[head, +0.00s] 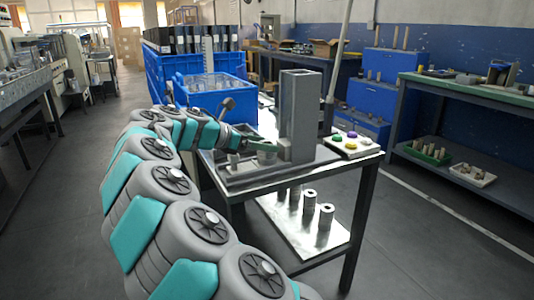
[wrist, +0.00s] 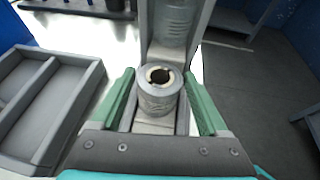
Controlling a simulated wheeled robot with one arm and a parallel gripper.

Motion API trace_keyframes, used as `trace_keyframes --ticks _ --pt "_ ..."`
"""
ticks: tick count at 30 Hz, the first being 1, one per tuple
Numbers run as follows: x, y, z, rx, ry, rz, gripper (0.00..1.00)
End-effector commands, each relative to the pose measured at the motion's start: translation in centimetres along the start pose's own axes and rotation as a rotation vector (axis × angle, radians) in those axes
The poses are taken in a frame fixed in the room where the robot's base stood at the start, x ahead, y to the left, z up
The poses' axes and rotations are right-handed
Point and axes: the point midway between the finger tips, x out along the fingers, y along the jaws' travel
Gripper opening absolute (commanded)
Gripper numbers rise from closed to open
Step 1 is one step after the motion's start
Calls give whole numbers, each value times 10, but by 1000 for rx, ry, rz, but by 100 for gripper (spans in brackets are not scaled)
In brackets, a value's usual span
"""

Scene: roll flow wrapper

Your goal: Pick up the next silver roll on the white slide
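A silver roll (wrist: 158,92) with a hollow core stands upright in the wrist view, at the foot of a tall grey tower (head: 299,112). My gripper (wrist: 159,75) has its green fingers on either side of this roll, with narrow gaps showing, so it looks open. In the head view my gripper (head: 268,148) is at the tower's base, and the roll there is hard to make out. Several other silver rolls (head: 309,203) stand in a line on a white slanted board (head: 306,239) below the tabletop, well apart from my gripper.
A grey compartment tray (wrist: 45,100) lies left of my gripper. A panel with coloured buttons (head: 351,144) is right of the tower. Blue crates (head: 212,97) stand behind.

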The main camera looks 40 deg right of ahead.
Motion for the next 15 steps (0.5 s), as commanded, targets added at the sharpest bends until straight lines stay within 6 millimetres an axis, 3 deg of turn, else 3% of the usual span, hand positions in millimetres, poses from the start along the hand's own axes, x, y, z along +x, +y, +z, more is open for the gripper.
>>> trace_keyframes --ticks 2,15 --pt "0 0 0 0 0 0 67" --pt "0 0 0 0 0 0 18"
